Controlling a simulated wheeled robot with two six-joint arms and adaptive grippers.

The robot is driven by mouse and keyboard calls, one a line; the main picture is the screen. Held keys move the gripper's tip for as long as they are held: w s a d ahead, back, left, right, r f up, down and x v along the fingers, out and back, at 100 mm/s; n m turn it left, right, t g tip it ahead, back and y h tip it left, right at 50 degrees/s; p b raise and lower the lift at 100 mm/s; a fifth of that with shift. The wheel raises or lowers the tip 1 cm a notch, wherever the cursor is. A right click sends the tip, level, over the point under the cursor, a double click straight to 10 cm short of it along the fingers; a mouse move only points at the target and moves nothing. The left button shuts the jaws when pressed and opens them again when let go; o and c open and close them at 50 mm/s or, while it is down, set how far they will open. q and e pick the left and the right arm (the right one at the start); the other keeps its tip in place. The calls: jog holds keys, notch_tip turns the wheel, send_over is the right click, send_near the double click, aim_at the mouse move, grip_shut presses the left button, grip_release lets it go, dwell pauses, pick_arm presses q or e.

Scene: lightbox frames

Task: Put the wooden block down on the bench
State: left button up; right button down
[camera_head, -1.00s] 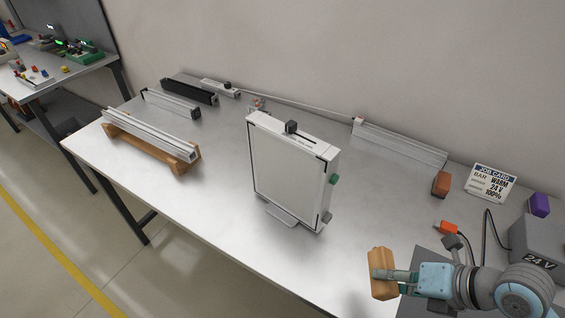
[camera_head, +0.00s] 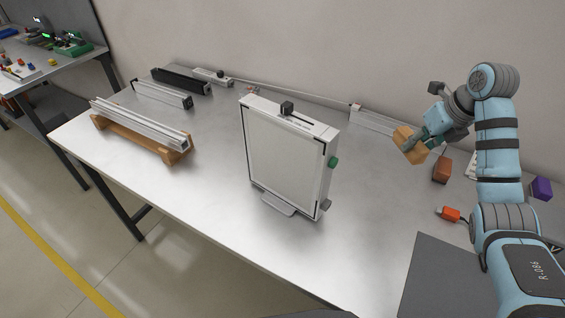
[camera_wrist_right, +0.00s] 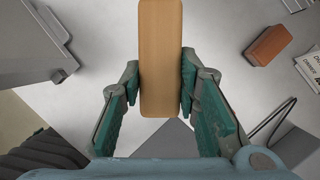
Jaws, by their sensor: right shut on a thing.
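The wooden block (camera_head: 408,146) is light brown and held in my right gripper (camera_head: 424,143), in the right part of the head view. In the right wrist view the block (camera_wrist_right: 160,62) stands lengthwise between the two green-padded fingers of the right gripper (camera_wrist_right: 160,85), which press on its sides. The block appears to be above the bench (camera_head: 370,215), a grey metal top; its exact height I cannot tell. My left gripper is not in view.
A white lightbox frame (camera_head: 285,160) stands upright mid-bench. A brown-red block (camera_head: 442,170), an orange connector (camera_head: 449,213) and a purple block (camera_head: 541,188) are at the right. Bars on a wooden rack (camera_head: 140,139) lie left. Bare bench shows right of the lightbox.

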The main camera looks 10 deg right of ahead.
aim_at(423, 142)
jog(key=shift+w+d+r+n+h, duration=0.15)
jog(key=shift+d+r, duration=0.25)
jog(key=shift+r, duration=0.2)
jog(key=shift+s+d+r+n+h, duration=0.15)
jog(key=shift+d+r, duration=0.2)
jog(key=shift+r, duration=0.35)
notch_tip(423, 142, down, 5)
jog(key=b, duration=0.4)
notch_tip(423, 142, down, 15)
jog(key=shift+w+f+b, duration=0.1)
jog(key=shift+w+b, duration=0.05)
jog(key=shift+b, duration=0.25)
jog(key=shift+f, duration=0.1)
jog(key=c, duration=1.2)
grip_release()
